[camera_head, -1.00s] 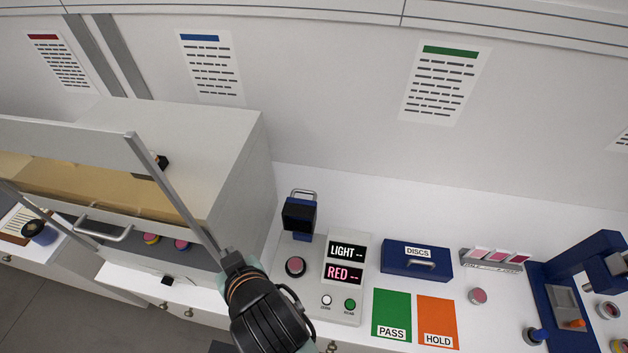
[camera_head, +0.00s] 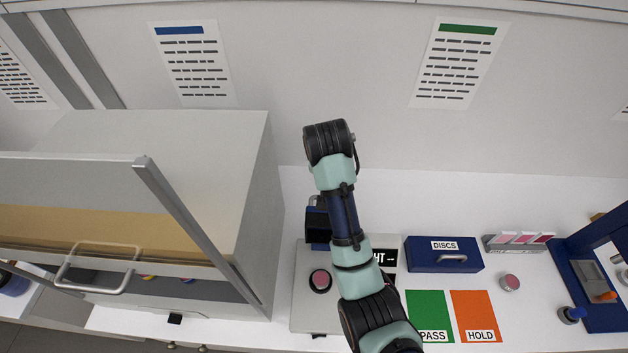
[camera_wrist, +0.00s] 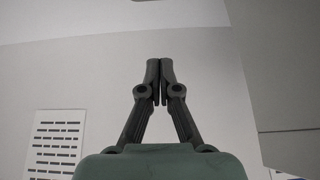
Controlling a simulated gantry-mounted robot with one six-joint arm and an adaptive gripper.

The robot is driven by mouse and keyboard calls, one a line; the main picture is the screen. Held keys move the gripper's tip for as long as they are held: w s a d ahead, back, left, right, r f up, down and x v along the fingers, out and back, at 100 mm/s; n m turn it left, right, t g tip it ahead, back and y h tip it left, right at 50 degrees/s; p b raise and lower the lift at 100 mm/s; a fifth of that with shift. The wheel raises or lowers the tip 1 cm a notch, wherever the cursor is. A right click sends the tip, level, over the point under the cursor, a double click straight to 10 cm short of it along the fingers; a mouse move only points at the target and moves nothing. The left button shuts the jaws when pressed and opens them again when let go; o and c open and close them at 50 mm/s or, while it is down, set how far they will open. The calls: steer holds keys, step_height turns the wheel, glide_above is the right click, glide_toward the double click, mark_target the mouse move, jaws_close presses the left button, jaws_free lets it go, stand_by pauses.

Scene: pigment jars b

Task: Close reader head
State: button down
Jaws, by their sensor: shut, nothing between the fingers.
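The reader's grey body (camera_head: 300,310) stands on the white counter, partly hidden by my arm. Its dark blue head (camera_head: 317,228) is at the back of the reader, tilted up off the round seat. A pink disc (camera_head: 320,281) sits uncovered in the seat. My gripper (camera_wrist: 160,80) is shut and empty in the wrist view, facing the pale wall. In the head view its fingers are hidden behind my wrist, above and beyond the reader head.
A large grey cabinet (camera_head: 225,150) with a raised front panel stands close left of the reader. Right of it are a blue DISCS box (camera_head: 430,262), a green PASS mat (camera_head: 428,305) and an orange HOLD mat (camera_head: 475,305). The back counter is clear.

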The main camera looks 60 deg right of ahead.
step_height(320, 180, down, 9)
steer(key=p, duration=0.1)
steer(key=shift+d+p, duration=0.25)
steer(key=shift+p, duration=0.15)
stand_by(0.4)
